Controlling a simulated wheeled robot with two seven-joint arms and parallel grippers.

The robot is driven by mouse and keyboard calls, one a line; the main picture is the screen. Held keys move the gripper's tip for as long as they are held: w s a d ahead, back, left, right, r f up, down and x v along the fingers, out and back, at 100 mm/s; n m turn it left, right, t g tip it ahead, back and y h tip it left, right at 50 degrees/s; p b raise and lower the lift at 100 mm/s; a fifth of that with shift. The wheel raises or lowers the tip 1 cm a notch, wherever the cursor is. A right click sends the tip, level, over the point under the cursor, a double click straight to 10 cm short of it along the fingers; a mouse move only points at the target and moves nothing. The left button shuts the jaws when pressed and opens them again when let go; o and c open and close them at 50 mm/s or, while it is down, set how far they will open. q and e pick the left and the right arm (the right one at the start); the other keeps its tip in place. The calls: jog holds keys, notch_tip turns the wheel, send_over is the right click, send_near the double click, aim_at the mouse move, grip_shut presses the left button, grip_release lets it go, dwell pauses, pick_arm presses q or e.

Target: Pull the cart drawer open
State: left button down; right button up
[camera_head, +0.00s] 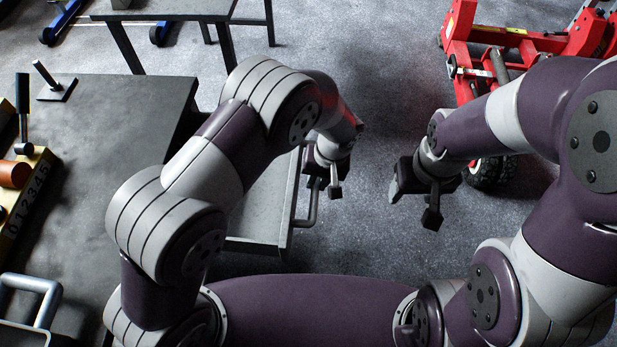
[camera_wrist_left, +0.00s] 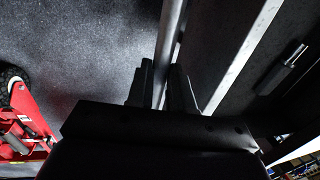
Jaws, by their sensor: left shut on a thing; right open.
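The cart (camera_head: 115,130) stands at the left with a dark grey top. Its drawer (camera_head: 262,215) sticks out on the cart's right side, showing a grey interior and a pale front edge. The drawer's bar handle (camera_head: 311,208) is on that front. My left gripper (camera_head: 332,188) is shut on the handle. In the left wrist view the handle (camera_wrist_left: 170,45) runs between the two fingers (camera_wrist_left: 160,88), with the drawer's pale edge (camera_wrist_left: 240,60) to its right. My arm hides part of the drawer. My right gripper (camera_head: 428,205) is open and empty, over the floor to the right.
A red trolley jack (camera_head: 480,60) with black wheels stands at the upper right, behind my right arm. Another grey table (camera_head: 165,10) is at the top. Tools and a yellow numbered block (camera_head: 25,200) lie on the cart's left. The floor (camera_head: 390,90) between cart and jack is clear.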

pick_arm(q)
jog(key=shift+d, duration=0.4)
jog(key=c, duration=1.3)
grip_release()
notch_tip(320, 180, up, 13)
jog(key=d, duration=0.2)
jog(key=shift+s+d+f+p, duration=0.15)
jog(key=shift+d+f+p, duration=0.05)
jog(key=shift+p, duration=0.15)
